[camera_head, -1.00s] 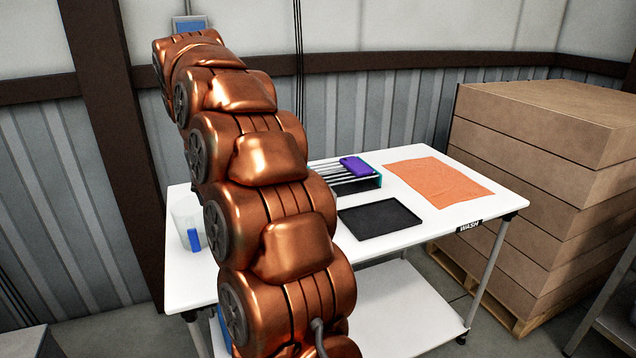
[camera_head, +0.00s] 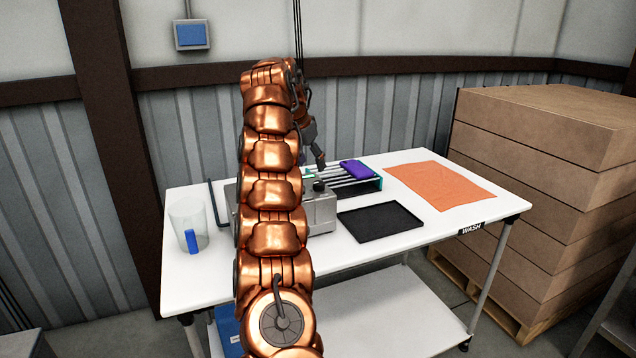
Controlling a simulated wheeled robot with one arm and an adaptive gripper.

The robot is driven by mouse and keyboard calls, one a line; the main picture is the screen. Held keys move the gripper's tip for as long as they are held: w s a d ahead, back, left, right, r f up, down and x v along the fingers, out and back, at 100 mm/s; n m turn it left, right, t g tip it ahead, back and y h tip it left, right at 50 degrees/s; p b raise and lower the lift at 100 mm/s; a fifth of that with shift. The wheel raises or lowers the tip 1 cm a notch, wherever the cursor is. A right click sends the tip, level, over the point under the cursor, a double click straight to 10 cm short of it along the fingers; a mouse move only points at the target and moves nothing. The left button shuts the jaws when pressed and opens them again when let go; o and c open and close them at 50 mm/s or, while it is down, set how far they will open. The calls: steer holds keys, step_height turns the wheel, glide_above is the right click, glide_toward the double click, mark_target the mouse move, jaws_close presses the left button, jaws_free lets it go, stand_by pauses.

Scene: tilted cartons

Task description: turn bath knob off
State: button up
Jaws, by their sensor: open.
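A grey metal bath (camera_head: 320,214) stands on the white table, partly hidden behind my copper arm. A small dark knob (camera_head: 319,186) shows on top of it, at its right back part. Which way the knob is turned is too small to tell. My gripper (camera_head: 319,162) is above and behind the knob, pointing down, with a visible gap between them. It looks open and empty, though the arm hides part of it.
A clear jug with a blue handle (camera_head: 188,226) stands at the table's left. A rack with a purple item (camera_head: 354,169), a black tray (camera_head: 380,221) and an orange cloth (camera_head: 438,184) lie to the right. Stacked cartons (camera_head: 540,180) stand beyond the table's right end.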

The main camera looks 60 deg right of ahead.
mark_target(318, 182)
steer(key=shift+x, duration=3.9)
steer(key=shift+d, duration=0.1)
steer(key=c, duration=1.1)
